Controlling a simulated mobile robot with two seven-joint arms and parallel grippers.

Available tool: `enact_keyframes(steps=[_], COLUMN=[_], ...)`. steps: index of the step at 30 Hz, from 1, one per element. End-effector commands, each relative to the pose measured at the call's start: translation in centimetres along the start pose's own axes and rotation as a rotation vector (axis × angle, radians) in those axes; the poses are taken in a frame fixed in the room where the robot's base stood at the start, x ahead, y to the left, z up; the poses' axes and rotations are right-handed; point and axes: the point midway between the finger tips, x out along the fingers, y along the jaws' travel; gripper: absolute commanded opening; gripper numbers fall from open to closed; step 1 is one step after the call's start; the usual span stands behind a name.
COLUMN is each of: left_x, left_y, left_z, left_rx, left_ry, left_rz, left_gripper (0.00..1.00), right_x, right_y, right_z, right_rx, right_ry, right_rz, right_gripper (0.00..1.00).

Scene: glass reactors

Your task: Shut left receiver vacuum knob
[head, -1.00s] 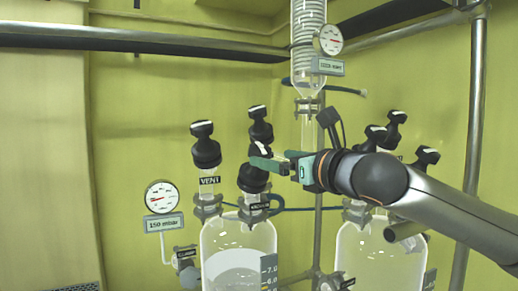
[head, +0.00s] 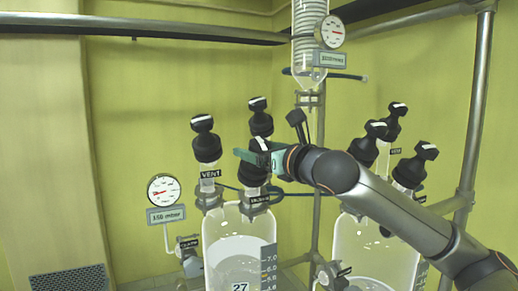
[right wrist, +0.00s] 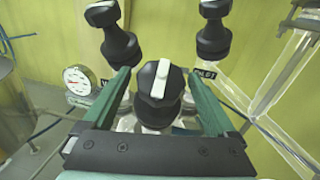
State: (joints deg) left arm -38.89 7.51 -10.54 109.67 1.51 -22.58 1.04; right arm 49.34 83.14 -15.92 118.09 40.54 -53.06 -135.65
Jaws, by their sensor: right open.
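The left receiver (head: 228,235) is a clear glass vessel with black knobs on top. Its vacuum knob (head: 254,175), with a small dark label below, is partly hidden behind my right gripper (head: 250,155). In the right wrist view, the vacuum knob (right wrist: 157,105) has a white stripe along its handle, tilted slightly from the finger direction. My right gripper (right wrist: 158,78) is open, with one green finger on each side of this knob. Gaps show between fingers and knob, so I see no grip. My left gripper is out of view.
The vent knob (head: 206,146) stands close on the left, and another black knob (head: 261,122) rises just behind. A gauge (head: 163,190) hangs farther left. The right receiver (head: 370,250) and its several knobs sit below and behind my right arm.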

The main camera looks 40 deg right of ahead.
Motion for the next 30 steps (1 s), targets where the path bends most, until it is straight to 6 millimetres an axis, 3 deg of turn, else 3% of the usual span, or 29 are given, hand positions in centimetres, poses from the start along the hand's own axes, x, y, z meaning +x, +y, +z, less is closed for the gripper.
enact_keyframes(steps=[2, 24, 30], left_x=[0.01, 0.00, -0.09], left_y=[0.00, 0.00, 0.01], left_z=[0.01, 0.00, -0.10], left_rx=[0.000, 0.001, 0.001], left_ry=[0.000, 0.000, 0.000], left_rz=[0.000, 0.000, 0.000], left_gripper=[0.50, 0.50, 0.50], right_x=[-0.01, -0.03, -0.03], right_y=[-0.01, -0.02, 0.00], right_z=[0.00, 0.03, 0.09], right_rx=[0.000, 0.001, 0.005], right_ry=[0.000, 0.000, -0.001], right_rz=[0.000, 0.000, -0.007], right_gripper=[0.92, 0.09, 0.06])
